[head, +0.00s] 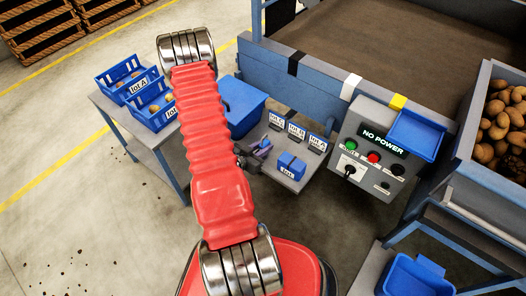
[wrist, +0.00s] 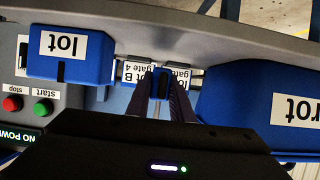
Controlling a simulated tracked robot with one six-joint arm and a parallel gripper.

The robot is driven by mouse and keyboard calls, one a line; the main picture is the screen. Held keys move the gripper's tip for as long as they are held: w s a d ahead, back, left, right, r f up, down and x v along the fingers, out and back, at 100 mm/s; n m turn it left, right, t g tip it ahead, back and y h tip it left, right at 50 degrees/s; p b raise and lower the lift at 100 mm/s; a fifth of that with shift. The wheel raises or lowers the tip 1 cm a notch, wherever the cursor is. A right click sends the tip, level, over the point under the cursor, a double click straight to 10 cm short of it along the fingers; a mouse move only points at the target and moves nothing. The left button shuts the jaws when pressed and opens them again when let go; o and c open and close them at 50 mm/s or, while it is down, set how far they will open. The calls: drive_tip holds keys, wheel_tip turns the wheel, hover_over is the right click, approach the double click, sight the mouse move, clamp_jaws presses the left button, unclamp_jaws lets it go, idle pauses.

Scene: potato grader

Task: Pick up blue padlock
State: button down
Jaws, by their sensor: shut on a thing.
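My gripper (head: 252,158) is above the left part of the small grey shelf, mostly hidden by my red arm in the head view. In the wrist view my gripper (wrist: 163,92) has its two dark fingers close together around a small dark blue body, the blue padlock (wrist: 161,80). The padlock also shows as a small blue patch at the gripper in the head view (head: 263,145). The fingers hide much of it, and I cannot tell whether it touches the shelf.
A blue "lot" box (head: 291,166) sits on the shelf (head: 296,184), with lot tags (head: 296,130) behind. The control box (head: 365,160) reads "NO POWER". A blue "rot" bin (wrist: 255,105) is close on the wrist view's right. Lot crates (head: 152,110) stand on the left table.

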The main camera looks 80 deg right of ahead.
sight(265, 144)
drive_tip(key=shift+r, duration=3.3)
drive_tip(key=shift+s, duration=0.2)
